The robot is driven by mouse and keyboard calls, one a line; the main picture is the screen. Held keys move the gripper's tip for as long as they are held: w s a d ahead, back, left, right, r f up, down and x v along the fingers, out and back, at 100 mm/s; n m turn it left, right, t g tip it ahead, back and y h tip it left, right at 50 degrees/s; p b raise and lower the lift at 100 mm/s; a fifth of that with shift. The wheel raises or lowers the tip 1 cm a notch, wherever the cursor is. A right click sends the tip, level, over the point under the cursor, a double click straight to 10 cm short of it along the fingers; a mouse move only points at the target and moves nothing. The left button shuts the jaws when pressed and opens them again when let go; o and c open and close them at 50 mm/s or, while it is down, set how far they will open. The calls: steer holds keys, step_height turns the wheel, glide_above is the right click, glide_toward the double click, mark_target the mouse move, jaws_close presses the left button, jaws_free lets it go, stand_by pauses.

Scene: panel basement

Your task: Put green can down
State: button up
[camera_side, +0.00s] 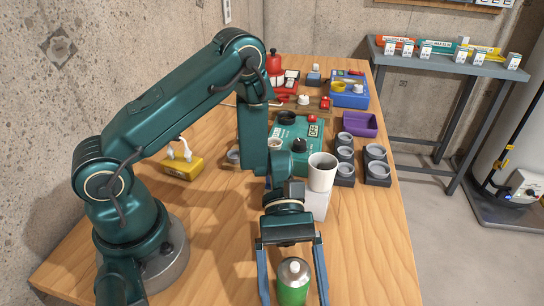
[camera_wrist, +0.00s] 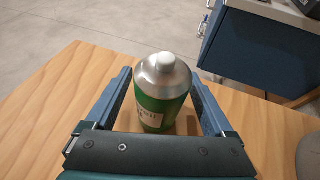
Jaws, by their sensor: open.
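The green can (camera_side: 293,284) has a silver shoulder and a white cap. It stands upright on the wooden table (camera_side: 365,255) near its front edge. My gripper (camera_side: 294,288) is open, with one blue finger on each side of the can. In the wrist view the can (camera_wrist: 162,95) stands between the spread fingers of my gripper (camera_wrist: 163,95), with a gap visible on the left side. The can's base is partly hidden in both views.
A white cup (camera_side: 321,172) on a white block (camera_side: 316,205) stands close behind my gripper. Black holders with grey rings (camera_side: 376,168), a purple tray (camera_side: 360,124), a green panel (camera_side: 300,135) and a yellow box (camera_side: 182,167) stand farther back. The right front table area is clear.

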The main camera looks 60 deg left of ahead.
steer(key=v, duration=0.6)
steer(key=shift+w+a+r, duration=0.2)
steer(key=shift+a, duration=0.1)
